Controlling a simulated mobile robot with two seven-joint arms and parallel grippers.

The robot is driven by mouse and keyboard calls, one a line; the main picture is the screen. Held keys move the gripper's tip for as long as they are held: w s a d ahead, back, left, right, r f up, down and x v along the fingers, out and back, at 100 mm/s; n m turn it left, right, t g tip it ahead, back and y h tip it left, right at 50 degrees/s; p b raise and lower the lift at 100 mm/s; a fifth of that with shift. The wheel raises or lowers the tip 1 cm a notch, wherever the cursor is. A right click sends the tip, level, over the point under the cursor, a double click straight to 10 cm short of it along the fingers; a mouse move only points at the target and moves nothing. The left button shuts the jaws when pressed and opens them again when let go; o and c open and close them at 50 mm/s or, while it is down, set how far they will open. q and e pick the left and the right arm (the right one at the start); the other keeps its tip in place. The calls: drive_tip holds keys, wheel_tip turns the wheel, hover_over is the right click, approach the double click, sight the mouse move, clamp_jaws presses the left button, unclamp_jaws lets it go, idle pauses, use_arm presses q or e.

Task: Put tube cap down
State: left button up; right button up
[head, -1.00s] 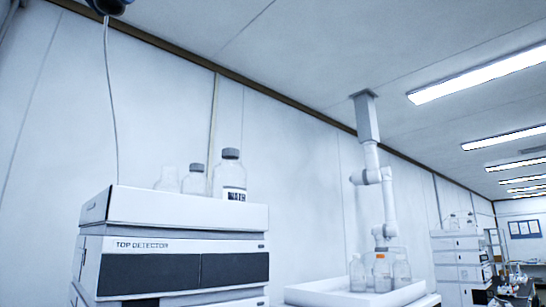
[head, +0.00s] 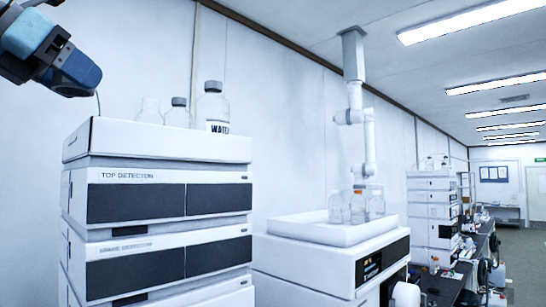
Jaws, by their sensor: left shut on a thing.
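My left gripper (head: 88,82) is at the upper left of the head view, above and left of the stack's white top tray. It is shut, and a thin tube (head: 98,103) hangs from its tip down toward the tray. The tube cap itself is hidden in the jaws. On the tray (head: 160,141) stand a clear bottle with no cap visible (head: 151,111), a bottle with a grey cap (head: 178,114), and a larger grey-capped bottle labelled WATER (head: 212,106). The gripper is apart from all three bottles. My right gripper is out of view.
The tray sits on a stack of white and dark units marked TOP DETECTOR (head: 140,175). To its right, a lower machine (head: 300,266) carries a white tray (head: 318,232) with clear bottles. A white jointed extraction arm (head: 356,75) hangs above it. A bench runs along the right.

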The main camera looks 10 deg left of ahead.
use_arm(q)
drive_tip(key=w+d+f+m+g+h, duration=0.1)
drive_tip(key=w+d+f+m, duration=0.1)
drive_tip(key=f, duration=2)
drive_tip(key=w+d+f+m+g+h, duration=0.1)
drive_tip(key=w+d+f+m+h, duration=0.1)
drive_tip(key=f, duration=2)
drive_tip(key=w+d+f+m+g+h, duration=0.1)
drive_tip(key=w+d+f+g+h, duration=0.1)
drive_tip(key=f, duration=2)
drive_tip(key=w+d, duration=0.1)
drive_tip(key=d, duration=0.1)
drive_tip(key=shift+d+m, duration=0.3)
drive_tip(key=shift+m, duration=0.1)
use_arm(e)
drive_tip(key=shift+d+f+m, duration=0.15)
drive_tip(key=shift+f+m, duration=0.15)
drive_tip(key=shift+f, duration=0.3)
use_arm(q)
drive_tip(key=shift+r+g, duration=0.1)
drive_tip(key=shift+g, duration=0.2)
